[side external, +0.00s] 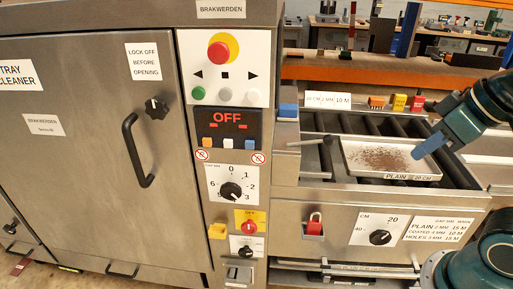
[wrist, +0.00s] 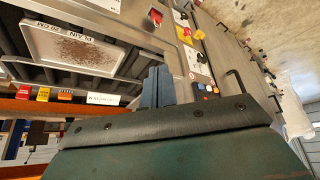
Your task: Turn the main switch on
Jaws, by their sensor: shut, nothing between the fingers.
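The main switch (side external: 249,227) is a red rotary knob on a yellow plate, low on the machine's control column. The display (side external: 228,127) above it reads OFF in red. In the wrist view the main switch (wrist: 185,33) appears as a small red and yellow patch near the top, too small to read its position. My gripper (side external: 419,152) is shut and empty, above the tray at the right, well away from the switch. Its fingers also show in the wrist view (wrist: 157,88), close together with nothing between them.
A tray (side external: 352,160) with brown crumbs lies on the rollers below my gripper. The door handle (side external: 136,150) protrudes farther left.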

